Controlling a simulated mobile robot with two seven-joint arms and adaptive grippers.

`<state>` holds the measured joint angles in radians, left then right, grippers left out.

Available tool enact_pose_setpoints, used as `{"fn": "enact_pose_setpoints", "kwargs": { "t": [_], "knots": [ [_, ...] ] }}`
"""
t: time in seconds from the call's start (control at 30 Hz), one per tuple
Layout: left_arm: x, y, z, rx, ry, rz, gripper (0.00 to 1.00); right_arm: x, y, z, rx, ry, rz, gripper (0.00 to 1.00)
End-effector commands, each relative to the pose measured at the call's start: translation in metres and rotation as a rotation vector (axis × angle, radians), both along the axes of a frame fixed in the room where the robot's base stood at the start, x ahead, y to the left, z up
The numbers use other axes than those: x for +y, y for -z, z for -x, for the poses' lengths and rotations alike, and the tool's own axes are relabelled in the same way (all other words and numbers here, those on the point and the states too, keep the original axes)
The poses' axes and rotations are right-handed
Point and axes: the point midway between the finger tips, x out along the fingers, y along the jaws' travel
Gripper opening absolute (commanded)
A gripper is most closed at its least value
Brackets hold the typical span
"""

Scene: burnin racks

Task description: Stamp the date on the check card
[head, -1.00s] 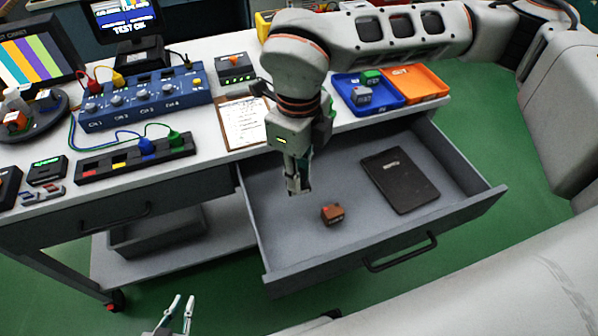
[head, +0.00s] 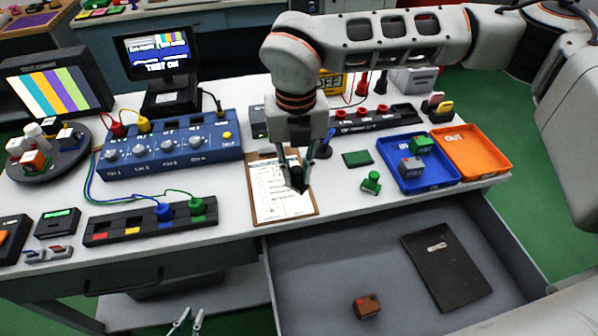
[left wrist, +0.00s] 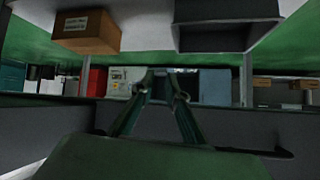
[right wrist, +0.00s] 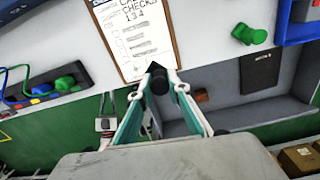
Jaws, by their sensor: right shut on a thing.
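The check card (head: 268,182) is a white printed sheet on a brown clipboard, lying on the bench top near its front edge. It also shows in the right wrist view (right wrist: 128,30). My right gripper (head: 294,182) is shut on a small dark stamp (right wrist: 159,80) and holds it over the lower right part of the clipboard. I cannot tell whether the stamp touches the card. The stamp's face is hidden. My left gripper (head: 189,322) is low in front of the bench, with its fingers apart and nothing between them.
The open drawer (head: 330,290) below the bench holds a brown block (head: 366,306) and a black notebook (head: 447,268). A green piece (head: 371,182), a blue tray (head: 408,184) and an orange tray (head: 470,152) lie right of the card. A blue test unit (head: 170,148) stands left.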

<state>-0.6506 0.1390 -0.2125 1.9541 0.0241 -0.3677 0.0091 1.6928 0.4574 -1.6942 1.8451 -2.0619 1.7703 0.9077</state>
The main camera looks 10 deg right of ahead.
Motion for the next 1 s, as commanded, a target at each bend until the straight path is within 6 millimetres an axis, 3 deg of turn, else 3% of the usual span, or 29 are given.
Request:
{"fn": "enact_pose_setpoints", "kwargs": {
  "t": [0.6,1.0],
  "knots": [
    [0.004,0.019,-0.005,-0.012,0.005,-0.024,0.14,0.000,0.056,0.000,0.003,-0.004,0.000,0.03],
    [0.007,0.015,-0.010,-0.024,0.003,-0.030,0.14,0.000,0.057,0.000,-0.001,-0.003,0.000,0.03]
  ]
}}
